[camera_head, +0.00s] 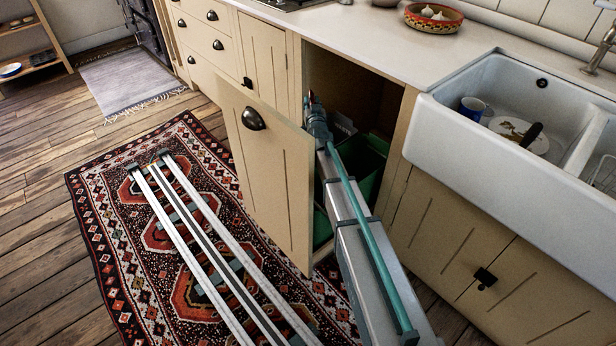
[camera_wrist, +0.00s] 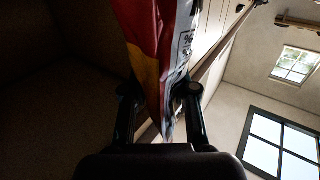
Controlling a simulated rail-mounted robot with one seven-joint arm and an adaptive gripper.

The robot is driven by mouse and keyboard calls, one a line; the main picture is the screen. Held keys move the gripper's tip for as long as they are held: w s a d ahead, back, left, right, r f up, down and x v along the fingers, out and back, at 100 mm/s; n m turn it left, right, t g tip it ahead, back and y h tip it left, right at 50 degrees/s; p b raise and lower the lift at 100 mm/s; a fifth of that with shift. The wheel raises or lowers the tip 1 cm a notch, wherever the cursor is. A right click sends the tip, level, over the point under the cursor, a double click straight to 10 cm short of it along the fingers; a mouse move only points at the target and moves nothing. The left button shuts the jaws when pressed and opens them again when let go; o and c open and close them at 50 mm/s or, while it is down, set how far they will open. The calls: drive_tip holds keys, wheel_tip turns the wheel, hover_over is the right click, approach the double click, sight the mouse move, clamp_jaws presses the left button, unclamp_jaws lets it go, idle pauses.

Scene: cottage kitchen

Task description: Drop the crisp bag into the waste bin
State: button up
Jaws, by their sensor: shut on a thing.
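The crisp bag (camera_wrist: 160,45), red and yellow with a white printed panel, is pinched between the two dark fingers of my gripper (camera_wrist: 160,98) in the wrist view. I cannot make out the bag in the head view. A green waste bin (camera_head: 372,165) stands inside the open pull-out cabinet under the worktop, partly hidden by my arm and the cabinet front. My arm reaches over the bin, with its far end at the cabinet opening. My fingers are not clear in the head view, so the bag's exact place over the bin cannot be told.
The pulled-out cream cabinet front (camera_head: 268,175) stands left of my arm. The worktop (camera_head: 370,45) is above the opening. A white sink (camera_head: 520,95) with a mug and a plate is at the right. A patterned rug (camera_head: 140,250) covers the floor at left.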

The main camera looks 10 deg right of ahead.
drive_tip(key=shift+f+b, duration=2.1)
drive_tip(key=shift+f, duration=0.55)
drive_tip(key=o, duration=0.8)
drive_tip(key=shift+s, duration=0.15)
drive_tip(key=s, duration=1.1)
drive_tip(key=shift+s+a, duration=0.35)
drive_tip(key=shift+s, duration=0.05)
drive_tip(key=shift+r, duration=0.1)
